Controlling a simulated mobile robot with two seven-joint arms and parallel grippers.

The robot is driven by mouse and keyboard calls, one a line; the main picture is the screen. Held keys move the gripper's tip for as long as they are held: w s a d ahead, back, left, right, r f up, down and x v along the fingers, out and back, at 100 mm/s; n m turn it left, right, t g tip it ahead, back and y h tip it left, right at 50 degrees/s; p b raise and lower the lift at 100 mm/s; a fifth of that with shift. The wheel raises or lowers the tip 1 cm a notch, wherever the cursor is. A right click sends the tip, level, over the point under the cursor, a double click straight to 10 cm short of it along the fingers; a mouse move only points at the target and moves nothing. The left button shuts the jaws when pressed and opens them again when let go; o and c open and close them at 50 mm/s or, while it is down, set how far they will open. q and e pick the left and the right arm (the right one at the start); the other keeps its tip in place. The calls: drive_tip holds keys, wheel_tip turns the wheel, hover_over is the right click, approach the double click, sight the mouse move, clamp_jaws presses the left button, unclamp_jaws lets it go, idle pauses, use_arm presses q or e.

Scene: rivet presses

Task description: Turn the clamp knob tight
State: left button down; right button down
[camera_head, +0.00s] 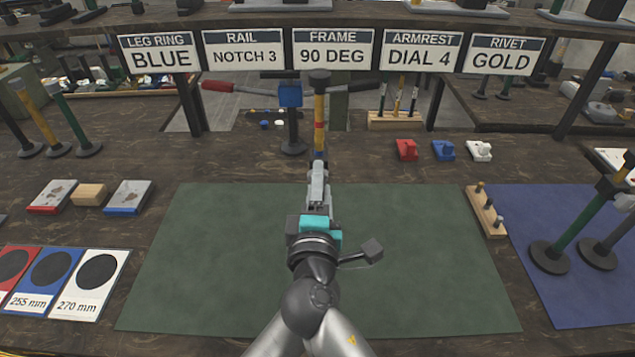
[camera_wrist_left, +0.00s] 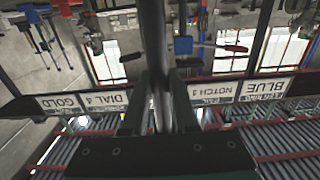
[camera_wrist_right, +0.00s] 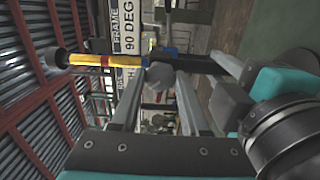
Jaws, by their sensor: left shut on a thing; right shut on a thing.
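An upright post (camera_head: 319,118), yellow with a red band and a black cap, stands beyond the middle of the green mat. It lies across the right wrist view (camera_wrist_right: 90,61). My right gripper (camera_head: 318,172) is shut at the post; between its fingertips in the right wrist view is a dark rounded clamp knob (camera_wrist_right: 160,73), mostly hidden by the fingers. My left gripper (camera_wrist_left: 162,82) is shut on the post's dark lower shaft (camera_wrist_left: 153,35), below the right one. In the head view the right arm largely hides the left gripper. The knob's tightness cannot be told.
The green mat (camera_head: 210,260) is clear around my arms. A blue clamp stand (camera_head: 290,96) with a red-handled bar stands just left of the post. A wooden peg block (camera_head: 486,212) sits at the mat's right edge. Red, blue and white small parts (camera_head: 443,150) lie behind.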

drive_tip(key=shift+m, duration=0.9)
drive_tip(key=shift+c, duration=1.9)
unclamp_jaws()
